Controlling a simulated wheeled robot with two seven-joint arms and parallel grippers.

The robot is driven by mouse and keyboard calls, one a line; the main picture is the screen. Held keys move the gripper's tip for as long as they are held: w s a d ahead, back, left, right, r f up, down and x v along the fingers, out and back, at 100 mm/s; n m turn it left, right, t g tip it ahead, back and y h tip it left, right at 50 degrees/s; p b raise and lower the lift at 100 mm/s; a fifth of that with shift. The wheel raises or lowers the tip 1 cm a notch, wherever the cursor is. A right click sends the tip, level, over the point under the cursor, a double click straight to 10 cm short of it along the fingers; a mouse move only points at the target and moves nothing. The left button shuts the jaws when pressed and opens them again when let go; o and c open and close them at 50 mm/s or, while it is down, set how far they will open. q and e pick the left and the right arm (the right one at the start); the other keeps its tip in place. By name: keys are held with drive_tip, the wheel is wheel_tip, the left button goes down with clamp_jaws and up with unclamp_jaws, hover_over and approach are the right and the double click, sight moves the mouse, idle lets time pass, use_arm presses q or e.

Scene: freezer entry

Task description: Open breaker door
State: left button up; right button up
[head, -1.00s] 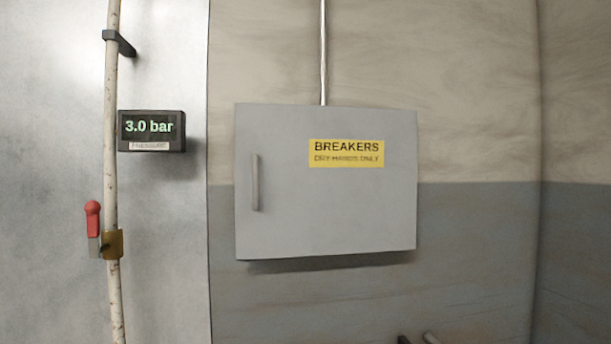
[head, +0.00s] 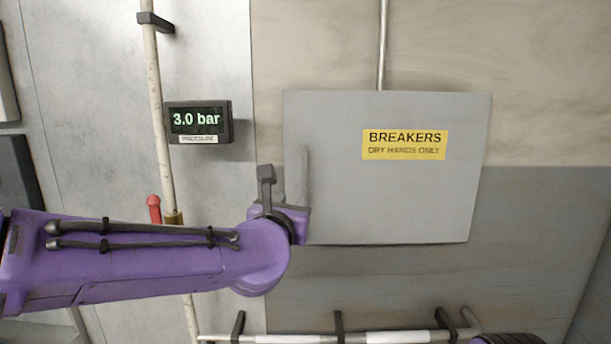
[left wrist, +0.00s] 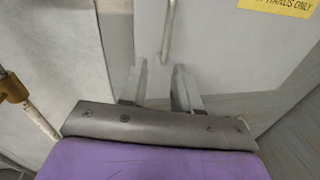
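The grey breaker door (head: 400,200) is shut flat on its box on the wall, with a yellow BREAKERS label (head: 404,145). Its vertical bar handle (head: 303,175) is near the door's left edge. My left gripper (head: 268,180) is just left of the handle in the head view. In the left wrist view the two fingers (left wrist: 162,80) are apart with nothing between them, and the handle (left wrist: 168,32) stands ahead of the gap. The fingers do not appear to touch the handle. My right gripper is not in view.
A pressure display (head: 198,121) reading 3.0 bar is on the wall at the left. A pale pipe (head: 158,90) with a red valve lever (head: 153,208) runs beside it. A horizontal rail (head: 390,337) on black brackets is below the box.

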use_arm(q)
drive_tip(key=n, duration=0.1)
approach(305, 172)
drive_tip(key=w+p, duration=0.1)
drive_tip(key=w, duration=0.2)
drive_tip(key=w+d+p, duration=0.1)
drive_tip(key=w+p, duration=0.1)
drive_tip(key=w, duration=0.1)
drive_tip(key=w+p, duration=0.2)
drive_tip(key=w, duration=0.1)
drive_tip(key=shift+d+f, duration=0.1)
drive_tip(key=shift+d, duration=0.2)
drive_tip(key=shift+w+d+f+p, duration=0.1)
drive_tip(key=shift+w+p, duration=0.25)
drive_tip(key=shift+w, duration=0.3)
drive_tip(key=shift+w+f, duration=0.1)
drive_tip(key=shift+c, duration=0.3)
clamp_jaws()
